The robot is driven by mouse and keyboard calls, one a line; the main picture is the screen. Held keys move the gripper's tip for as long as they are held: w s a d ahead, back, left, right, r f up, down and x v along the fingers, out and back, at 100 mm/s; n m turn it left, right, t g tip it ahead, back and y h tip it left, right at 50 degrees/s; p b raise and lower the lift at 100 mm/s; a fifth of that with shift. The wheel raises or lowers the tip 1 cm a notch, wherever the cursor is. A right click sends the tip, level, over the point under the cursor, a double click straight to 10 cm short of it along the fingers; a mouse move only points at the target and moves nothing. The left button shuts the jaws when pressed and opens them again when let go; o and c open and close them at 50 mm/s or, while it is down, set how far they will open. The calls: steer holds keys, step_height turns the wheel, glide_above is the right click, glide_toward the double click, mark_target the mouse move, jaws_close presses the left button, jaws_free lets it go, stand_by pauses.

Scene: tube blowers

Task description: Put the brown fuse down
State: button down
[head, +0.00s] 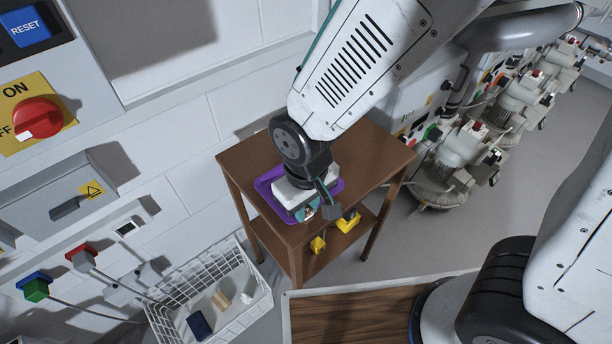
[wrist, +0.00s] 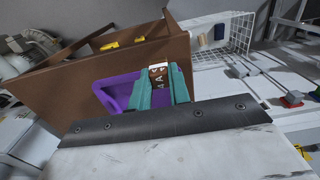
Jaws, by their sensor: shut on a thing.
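My gripper (wrist: 160,86) has teal fingers that are shut on the brown fuse (wrist: 158,74), which has a white end and pale lettering. In the wrist view the fuse sits between the fingertips, over the purple tray (wrist: 112,92). In the head view my arm hides much of the purple tray (head: 264,187), and my gripper (head: 310,213) is over its near side. The tray lies on the brown wooden table (head: 372,160). I cannot tell whether the fuse touches the tray.
A white wire basket (head: 262,297) with a blue block (head: 199,325) and small pieces stands left of the table. Yellow items (head: 347,222) lie on the lower shelf. The tabletop's right side is bare. Blower machines (head: 455,160) line the right, and a wall with switches is at left.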

steer(key=w, duration=0.4)
steer(key=w+d, duration=0.1)
steer(key=w, duration=0.3)
steer(key=w+d+f, duration=0.1)
steer(key=w, duration=0.3)
steer(key=shift+w+f, duration=0.1)
steer(key=shift+w+d+f, duration=0.1)
steer(key=shift+w+d, duration=0.1)
steer(key=shift+w, duration=0.35)
step_height(320, 180, down, 4)
steer(key=shift+s+r, duration=0.1)
steer(key=shift+r, duration=0.15)
steer(key=c, duration=1.3)
jaws_free()
steer(key=shift+r, duration=0.15)
